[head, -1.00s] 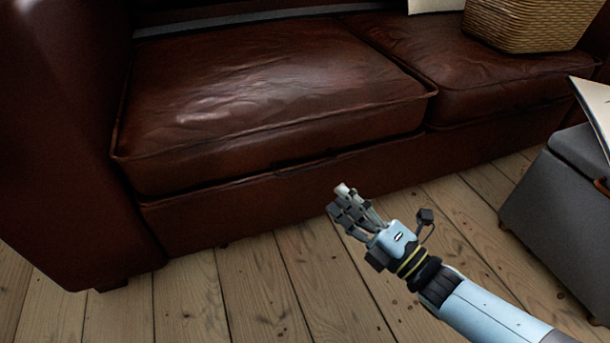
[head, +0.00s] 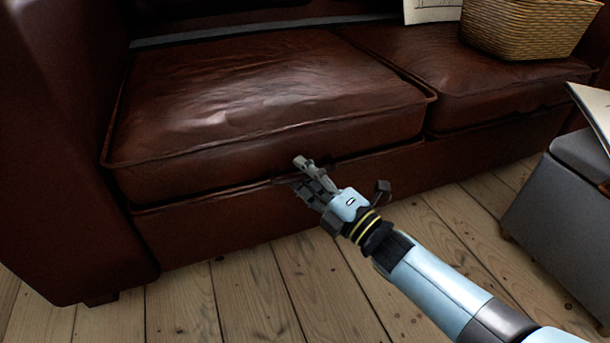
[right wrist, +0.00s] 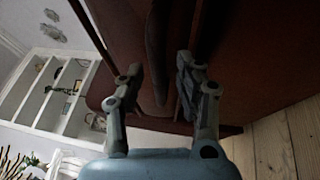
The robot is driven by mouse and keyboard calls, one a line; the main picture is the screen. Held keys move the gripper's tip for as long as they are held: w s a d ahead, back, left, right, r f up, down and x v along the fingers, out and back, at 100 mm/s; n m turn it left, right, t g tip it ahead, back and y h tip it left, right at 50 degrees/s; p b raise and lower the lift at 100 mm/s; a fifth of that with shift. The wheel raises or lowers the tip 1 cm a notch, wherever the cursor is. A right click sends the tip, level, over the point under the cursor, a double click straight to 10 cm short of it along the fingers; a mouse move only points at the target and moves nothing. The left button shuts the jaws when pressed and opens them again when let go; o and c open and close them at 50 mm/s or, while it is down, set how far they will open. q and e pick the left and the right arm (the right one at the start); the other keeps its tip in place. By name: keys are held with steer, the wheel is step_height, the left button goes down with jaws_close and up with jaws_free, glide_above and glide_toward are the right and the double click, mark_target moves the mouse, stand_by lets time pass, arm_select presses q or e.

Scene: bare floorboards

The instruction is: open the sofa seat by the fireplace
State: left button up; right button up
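The brown leather sofa seat (head: 250,105) on the left is a wide cushion, lying flat and closed on the sofa base (head: 215,225). A dark seam runs between the cushion and the base. My right gripper (head: 306,174) is at this seam, near the middle of the seat's front edge, and its tips overlap the edge in the head view. In the right wrist view the two fingers (right wrist: 158,75) are apart, with a dark leather strip (right wrist: 157,50) showing between them. I cannot tell whether they touch it. My left gripper is not in view.
A wicker basket (head: 525,28) and a paper sheet (head: 430,10) rest on the right seat (head: 470,85). A grey ottoman (head: 560,210) stands at the right, close to my right arm. The floorboards (head: 235,295) before the sofa are clear. White shelves (right wrist: 65,90) show in the wrist view.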

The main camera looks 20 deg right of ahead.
jaws_close()
stand_by(0.5)
